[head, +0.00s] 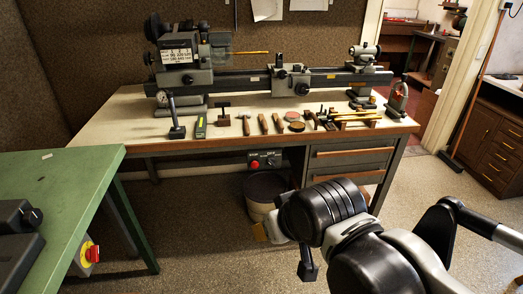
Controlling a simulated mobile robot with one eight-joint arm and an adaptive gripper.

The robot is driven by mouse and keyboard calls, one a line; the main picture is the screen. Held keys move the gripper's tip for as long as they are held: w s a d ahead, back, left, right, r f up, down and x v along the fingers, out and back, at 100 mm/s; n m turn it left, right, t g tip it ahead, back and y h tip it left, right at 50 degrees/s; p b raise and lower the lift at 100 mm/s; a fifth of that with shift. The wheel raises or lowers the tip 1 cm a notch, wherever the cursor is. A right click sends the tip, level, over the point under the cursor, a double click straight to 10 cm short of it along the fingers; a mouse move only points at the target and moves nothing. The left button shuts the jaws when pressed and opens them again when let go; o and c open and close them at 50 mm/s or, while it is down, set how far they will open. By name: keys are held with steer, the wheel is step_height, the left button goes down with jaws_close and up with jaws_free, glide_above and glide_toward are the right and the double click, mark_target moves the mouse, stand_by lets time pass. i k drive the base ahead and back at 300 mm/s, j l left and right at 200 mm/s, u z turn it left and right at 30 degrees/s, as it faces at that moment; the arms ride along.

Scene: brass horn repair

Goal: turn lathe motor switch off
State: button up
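The lathe (270,80) stands along the back of a light-topped workbench (110,122). A switch box (264,160) with a red button on its left and a dark knob beside it hangs under the bench's front edge. I cannot read the switch's position at this size. My arm reaches in from the lower right. A narrow dark part at its end (308,262), perhaps of my gripper, points down in front of the bench, lower than the switch box and to its right. The fingers are not clearly seen, and nothing of mine touches the box.
A bucket (262,193) stands under the bench, partly behind my arm. Drawers (352,158) are at the bench's right. Hand tools (262,123) lie along its front. A green table (60,180) with a red-and-yellow stop button (90,253) is at left. Floor between is open.

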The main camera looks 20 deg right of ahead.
mark_target(270, 161)
steer(key=i+j+z, duration=0.15)
steer(key=j+z, duration=0.15)
steer(key=j, duration=0.4)
steer(key=i+j+z, duration=0.1)
steer(key=j+z, duration=0.2)
steer(key=j, duration=0.35)
